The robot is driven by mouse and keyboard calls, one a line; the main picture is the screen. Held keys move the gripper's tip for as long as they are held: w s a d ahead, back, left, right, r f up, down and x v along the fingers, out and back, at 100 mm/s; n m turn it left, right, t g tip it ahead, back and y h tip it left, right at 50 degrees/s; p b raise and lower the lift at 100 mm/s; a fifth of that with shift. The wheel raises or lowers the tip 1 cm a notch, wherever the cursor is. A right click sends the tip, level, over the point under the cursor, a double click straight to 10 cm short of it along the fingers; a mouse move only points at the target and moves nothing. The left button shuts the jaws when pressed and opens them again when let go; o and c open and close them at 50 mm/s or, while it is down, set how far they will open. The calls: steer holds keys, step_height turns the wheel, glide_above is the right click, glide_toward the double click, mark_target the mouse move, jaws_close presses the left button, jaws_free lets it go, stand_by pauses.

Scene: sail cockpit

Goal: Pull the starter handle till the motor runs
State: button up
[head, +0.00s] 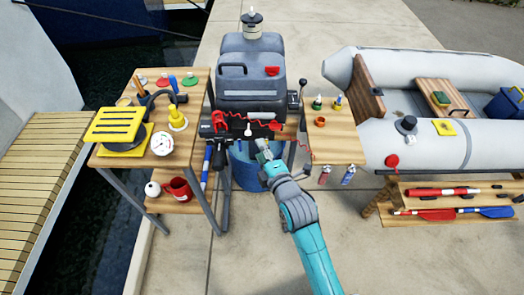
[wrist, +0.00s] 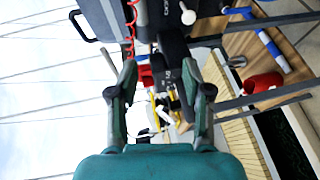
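The grey outboard motor (head: 265,88) stands upright at the top middle of the head view. Its cowl front carries a black loop handle (head: 232,70) and a small red grip (head: 272,71). A white knob (head: 248,130) sits below the cowl, and a white knob also shows in the wrist view (wrist: 187,15). I cannot tell for sure which part is the starter handle. My gripper (head: 262,148) is in front of the motor's lower part, below the cowl. In the wrist view its fingers (wrist: 160,72) are spread with nothing held between them.
A red coiled cord (head: 270,124) hangs in front of the motor. A blue drum (head: 246,172) stands underneath. A grey inflatable boat (head: 430,142) is at right. The near floor is clear.

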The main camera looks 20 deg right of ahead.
steer(key=v, duration=1.2)
steer(key=shift+s, duration=0.1)
stand_by(0.4)
